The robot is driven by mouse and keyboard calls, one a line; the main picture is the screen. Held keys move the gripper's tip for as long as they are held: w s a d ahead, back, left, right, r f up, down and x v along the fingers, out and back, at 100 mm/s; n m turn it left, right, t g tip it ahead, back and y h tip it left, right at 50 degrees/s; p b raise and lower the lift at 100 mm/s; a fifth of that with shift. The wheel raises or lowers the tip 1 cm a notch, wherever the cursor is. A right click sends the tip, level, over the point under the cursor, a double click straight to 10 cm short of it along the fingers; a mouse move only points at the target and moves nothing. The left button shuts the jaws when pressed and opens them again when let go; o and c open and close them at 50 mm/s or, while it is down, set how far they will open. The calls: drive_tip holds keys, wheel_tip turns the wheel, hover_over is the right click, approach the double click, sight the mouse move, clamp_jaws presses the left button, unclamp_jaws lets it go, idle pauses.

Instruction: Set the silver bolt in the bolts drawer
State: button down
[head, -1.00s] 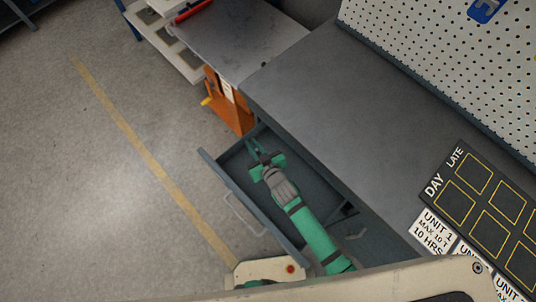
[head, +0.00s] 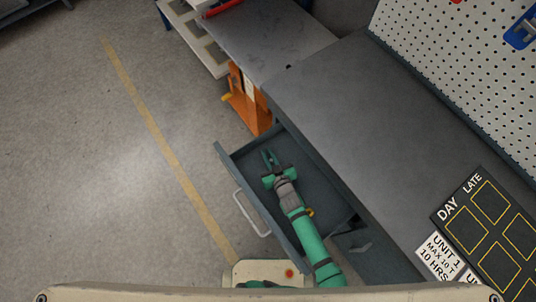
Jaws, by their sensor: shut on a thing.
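The drawer (head: 242,180) is pulled out from under the grey workbench, with its handle on the left side. My gripper (head: 268,158) is over the far half of the open drawer, within its walls as seen from above. Its fingers point toward the drawer's far end and are shut on the silver bolt. The bolt is too small and dark between the fingers to make out clearly. I cannot tell how high the gripper is above the drawer floor.
A small yellow item (head: 309,212) shows beside my forearm, partly hidden. The workbench top (head: 350,110) is bare. A board marked DAY and LATE (head: 490,215) lies at right. An orange stand (head: 246,100) is just beyond the drawer. The floor at left is clear.

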drive_tip(key=c, duration=1.8)
unclamp_jaws()
drive_tip(key=shift+f, duration=0.15)
drive_tip(key=v, duration=1.2)
drive_tip(key=shift+d, duration=0.1)
